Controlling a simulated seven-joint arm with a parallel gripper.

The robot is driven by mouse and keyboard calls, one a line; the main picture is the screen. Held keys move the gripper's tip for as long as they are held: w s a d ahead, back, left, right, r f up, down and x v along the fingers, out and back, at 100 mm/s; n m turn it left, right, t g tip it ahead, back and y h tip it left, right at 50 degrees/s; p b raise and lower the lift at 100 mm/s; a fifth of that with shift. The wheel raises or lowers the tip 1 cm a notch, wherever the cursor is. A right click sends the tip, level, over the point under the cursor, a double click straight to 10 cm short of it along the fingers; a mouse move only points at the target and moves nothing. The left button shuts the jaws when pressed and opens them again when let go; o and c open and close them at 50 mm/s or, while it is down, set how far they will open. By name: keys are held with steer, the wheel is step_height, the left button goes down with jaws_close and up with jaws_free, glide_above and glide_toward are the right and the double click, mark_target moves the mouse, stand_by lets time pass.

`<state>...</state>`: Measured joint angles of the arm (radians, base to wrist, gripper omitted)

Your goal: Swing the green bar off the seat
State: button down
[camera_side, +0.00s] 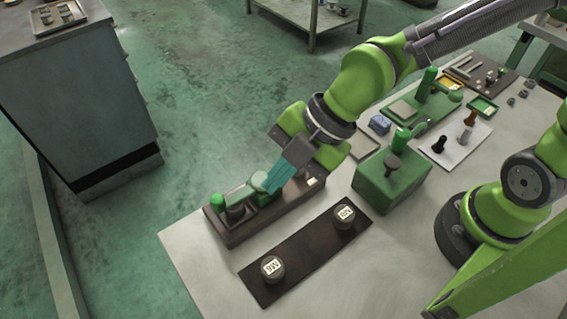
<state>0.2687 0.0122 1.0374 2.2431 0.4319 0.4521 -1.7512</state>
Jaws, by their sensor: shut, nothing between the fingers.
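The green bar (240,194) is on a long dark brown block (262,221) near the table's left edge. It reaches from near an upright green knob (217,202) at the block's left end toward a pale green rounded part (260,180). A dark round seat-like part (235,211) shows at the bar's near side; I cannot tell how much of it the bar covers. My gripper (271,187) points down and left with its teal fingers shut and empty. The fingertips are at the bar's right end and hide part of it. I cannot tell whether they touch it.
A dark plate (290,262) with two labelled round pieces lies in front of the block. A green box (392,190) with a dark knob and a green handle stands to the right. Trays and small parts fill the table behind. Bare tabletop (205,265) shows at the front left.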

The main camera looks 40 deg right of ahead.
mark_target(240, 191)
steer(key=w+a+f, duration=0.1)
steer(key=f, duration=0.1)
steer(key=w+a+f, duration=0.1)
steer(key=a+f, duration=0.1)
steer(key=w+a+f, duration=0.2)
steer(key=shift+w+a+f, duration=0.1)
steer(key=shift+w, duration=0.35)
steer(key=shift+a, duration=0.1)
stand_by(0.4)
